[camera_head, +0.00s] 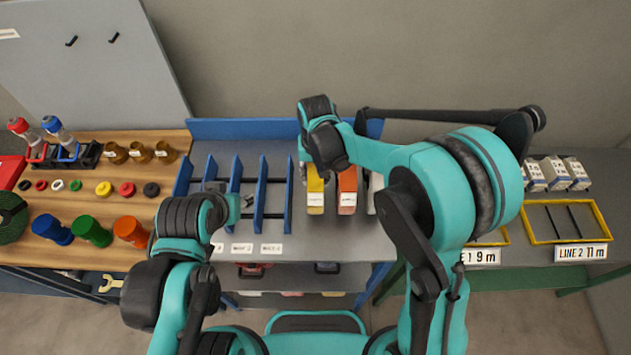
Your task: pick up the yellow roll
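A small yellow roll (103,188) lies flat on the wooden tabletop at the left, in a row of small coloured rolls. It is uncovered, and neither gripper touches it. My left arm reaches up from the bottom and bends right, so its gripper (243,203) is over the blue dividers, well right of the yellow roll. The gripper is small and partly hidden by the arm, so I cannot tell whether it is open. My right arm spans the right half, and its wrist is above the yellow and orange bins. Its fingers cannot be made out.
A red roll (127,189) and a black roll (151,189) lie right of the yellow one. A blue-divided rack (262,190) adjoins the wooden table (185,140).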

